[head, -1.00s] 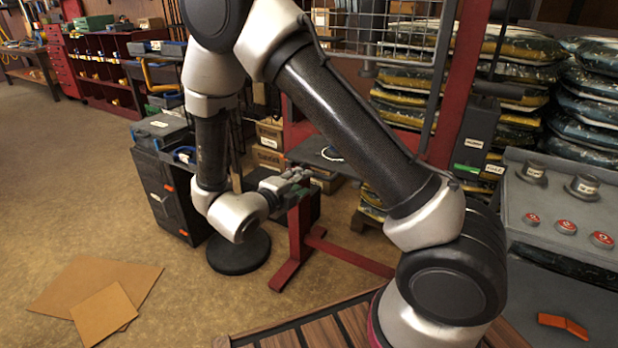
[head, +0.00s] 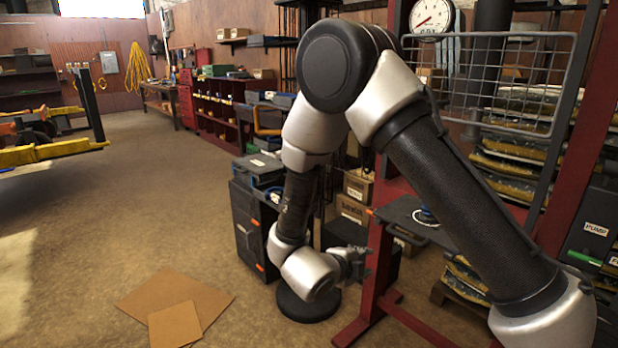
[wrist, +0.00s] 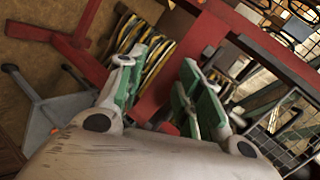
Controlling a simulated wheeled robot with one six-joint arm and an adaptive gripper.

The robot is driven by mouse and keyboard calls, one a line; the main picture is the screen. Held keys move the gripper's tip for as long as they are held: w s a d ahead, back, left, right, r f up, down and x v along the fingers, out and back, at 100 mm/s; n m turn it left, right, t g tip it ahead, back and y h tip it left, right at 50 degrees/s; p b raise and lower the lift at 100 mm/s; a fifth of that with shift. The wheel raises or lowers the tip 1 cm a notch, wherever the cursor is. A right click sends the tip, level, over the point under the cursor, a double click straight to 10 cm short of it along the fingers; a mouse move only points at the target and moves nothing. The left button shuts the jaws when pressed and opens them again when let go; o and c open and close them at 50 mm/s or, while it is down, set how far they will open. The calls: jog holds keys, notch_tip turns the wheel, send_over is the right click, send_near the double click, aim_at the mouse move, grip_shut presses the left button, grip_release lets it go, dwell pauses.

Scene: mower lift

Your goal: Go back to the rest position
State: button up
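My gripper (head: 355,262) hangs at the end of my folded arm, low in front of the red press frame in the head view. In the wrist view my gripper (wrist: 158,88) shows two green-lined fingers spread apart with nothing between them. Beyond the fingers are a red beam (wrist: 165,75) and yellow-and-black striped bags (wrist: 135,42). The gripper appears apart from the frame, though the exact gap is hard to judge.
The red press frame (head: 376,275) with a wire guard (head: 490,85) and a dial gauge (head: 432,18) stands close on the right. A dark cabinet (head: 250,225) is behind my arm. Cardboard sheets (head: 175,303) lie on the floor at left. Open floor extends left (head: 110,220).

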jog(key=a+f+n+g+y, duration=0.2)
jog(key=a+f+n+y, duration=0.3)
jog(key=a+n+y, duration=0.25)
jog(key=s+a+r+n+g+y, duration=0.2)
jog(key=s+r+n+g+y, duration=0.25)
jog(key=s+r+n, duration=0.5)
jog(key=s+d+r+n+h, duration=0.1)
jog(key=s+d+r+n, duration=0.1)
jog(key=s+d+r, duration=0.2)
jog(key=s+d+r+n+t+h, duration=0.1)
jog(key=s+d+r, duration=0.4)
jog(key=d+r, duration=0.5)
jog(key=s+d+r+n+h, duration=0.1)
jog(key=s+d+r+n, duration=0.2)
jog(key=d+r, duration=0.4)
jog(key=s+d, duration=0.1)
jog(key=d, duration=0.7)
jog(key=shift+s+r+h, duration=0.25)
jog(key=shift+h, duration=0.15)
